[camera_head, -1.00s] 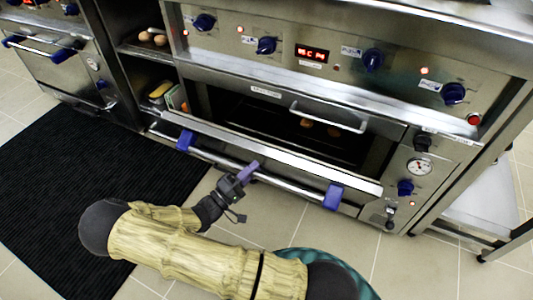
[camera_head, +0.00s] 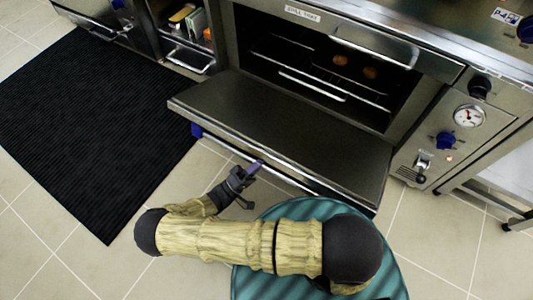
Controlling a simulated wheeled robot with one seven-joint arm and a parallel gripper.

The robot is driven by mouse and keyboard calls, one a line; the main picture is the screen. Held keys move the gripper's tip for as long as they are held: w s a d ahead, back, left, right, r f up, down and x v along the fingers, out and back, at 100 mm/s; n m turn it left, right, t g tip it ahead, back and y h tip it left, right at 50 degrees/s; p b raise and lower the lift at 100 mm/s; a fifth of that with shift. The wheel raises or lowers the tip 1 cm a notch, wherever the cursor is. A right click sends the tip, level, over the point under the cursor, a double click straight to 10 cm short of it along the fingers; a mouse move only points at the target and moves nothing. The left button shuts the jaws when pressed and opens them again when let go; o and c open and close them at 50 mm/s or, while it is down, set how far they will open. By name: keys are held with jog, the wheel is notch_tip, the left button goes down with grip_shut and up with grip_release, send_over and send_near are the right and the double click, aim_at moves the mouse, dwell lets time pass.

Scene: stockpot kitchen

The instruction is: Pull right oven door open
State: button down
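The right oven door (camera_head: 300,142) is hinged down and stands well open, its inner face up and close to level. Its long bar handle (camera_head: 285,178) runs along the front edge, with a blue end bracket (camera_head: 196,130) at the left. My gripper (camera_head: 254,169) is at the middle of the bar, its purple fingertip touching or overlapping it. The fingers are small here and I cannot tell whether they close around the bar. The oven cavity (camera_head: 310,62) shows racks with two round brown items (camera_head: 355,66) inside.
A black ribbed mat (camera_head: 85,120) covers the floor at left. Shelves with small goods (camera_head: 188,22) stand left of the oven. A gauge and knob panel (camera_head: 455,130) is at right, with a metal table leg (camera_head: 490,205) beyond. Tiled floor (camera_head: 440,240) is free in front.

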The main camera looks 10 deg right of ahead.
jog(key=shift+f, duration=0.5)
jog(key=c, duration=1.2)
grip_release()
jog(key=shift+a, duration=0.1)
jog(key=b+v, duration=0.7)
jog(key=v, duration=0.5)
jog(key=shift+w, duration=0.15)
